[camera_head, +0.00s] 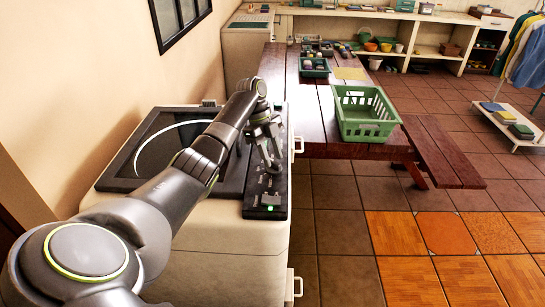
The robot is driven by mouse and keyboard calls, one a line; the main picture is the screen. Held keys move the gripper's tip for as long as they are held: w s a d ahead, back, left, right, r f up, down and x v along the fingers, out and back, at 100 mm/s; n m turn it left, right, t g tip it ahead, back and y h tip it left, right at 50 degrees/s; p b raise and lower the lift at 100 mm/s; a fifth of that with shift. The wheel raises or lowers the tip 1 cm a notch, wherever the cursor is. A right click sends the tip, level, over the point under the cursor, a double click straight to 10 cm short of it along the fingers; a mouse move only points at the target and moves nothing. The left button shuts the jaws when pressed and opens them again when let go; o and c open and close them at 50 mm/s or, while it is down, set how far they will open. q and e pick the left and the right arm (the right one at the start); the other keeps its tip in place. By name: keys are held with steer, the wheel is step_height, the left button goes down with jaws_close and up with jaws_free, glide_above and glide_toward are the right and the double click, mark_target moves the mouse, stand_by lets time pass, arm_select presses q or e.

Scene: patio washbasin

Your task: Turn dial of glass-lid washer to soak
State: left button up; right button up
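The glass-lid washer (222,255) stands in front of me, with its dark glass lid (139,157) shut on top. A black control panel (264,196) runs along the right edge of its top, with small labels and a green light near its front end. My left arm reaches over the lid, and its gripper (270,160) points down at the middle of the panel. The dial is not clearly seen; the gripper covers that part. The fingers are small and close together, and I cannot tell if they touch or hold anything. My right gripper is not in view.
A wooden picnic table (322,125) with a green basket (365,114) and a bench (440,150) stands right behind the washer. Shelves (430,45) line the back. A low white rack (515,125) stands at right. The tiled floor at front right is clear.

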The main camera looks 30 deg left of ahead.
arm_select(q)
steer(key=p+v, duration=0.7)
steer(key=v, duration=0.9)
steer(key=shift+r+p, duration=0.3)
